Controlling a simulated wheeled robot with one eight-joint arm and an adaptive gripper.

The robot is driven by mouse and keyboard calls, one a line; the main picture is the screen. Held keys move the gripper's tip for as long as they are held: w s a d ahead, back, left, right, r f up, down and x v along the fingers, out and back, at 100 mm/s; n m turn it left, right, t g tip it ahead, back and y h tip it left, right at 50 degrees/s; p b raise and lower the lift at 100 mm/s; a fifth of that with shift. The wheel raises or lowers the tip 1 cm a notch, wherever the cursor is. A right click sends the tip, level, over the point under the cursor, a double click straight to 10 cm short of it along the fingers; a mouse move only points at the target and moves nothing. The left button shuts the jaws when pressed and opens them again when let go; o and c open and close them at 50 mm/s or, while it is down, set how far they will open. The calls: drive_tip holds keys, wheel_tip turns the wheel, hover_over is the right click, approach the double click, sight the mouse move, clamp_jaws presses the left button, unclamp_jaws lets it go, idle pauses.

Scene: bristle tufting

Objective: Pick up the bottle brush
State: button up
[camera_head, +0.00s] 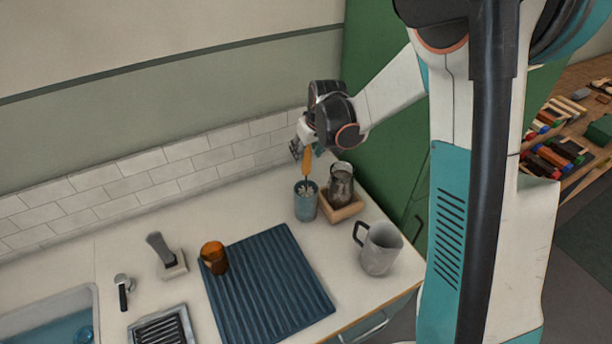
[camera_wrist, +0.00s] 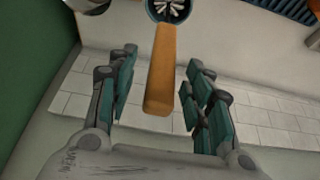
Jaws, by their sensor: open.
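The bottle brush has an orange handle (camera_head: 307,161) that stands upright out of a blue-grey cup (camera_head: 306,203) near the back of the counter. In the wrist view the handle (camera_wrist: 162,80) points toward me, and white bristles (camera_wrist: 170,8) show inside the cup at the top edge. My gripper (camera_head: 303,152) is at the top of the handle. In the wrist view my gripper (camera_wrist: 155,95) is open, with one finger on each side of the handle and a gap on both sides. The lower part of the brush is hidden in the cup.
A dark glass jar (camera_head: 341,183) on a wooden stand is close right of the cup. A grey mug (camera_head: 381,248) stands farther right. A blue ribbed mat (camera_head: 265,285) with an amber cup (camera_head: 214,257) lies in front. The tiled wall (camera_head: 170,172) is close behind.

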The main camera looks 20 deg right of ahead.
drive_tip(key=shift+b+x, duration=0.45)
drive_tip(key=shift+x, duration=2.25)
drive_tip(key=shift+a, duration=0.1)
drive_tip(key=c, duration=1.1)
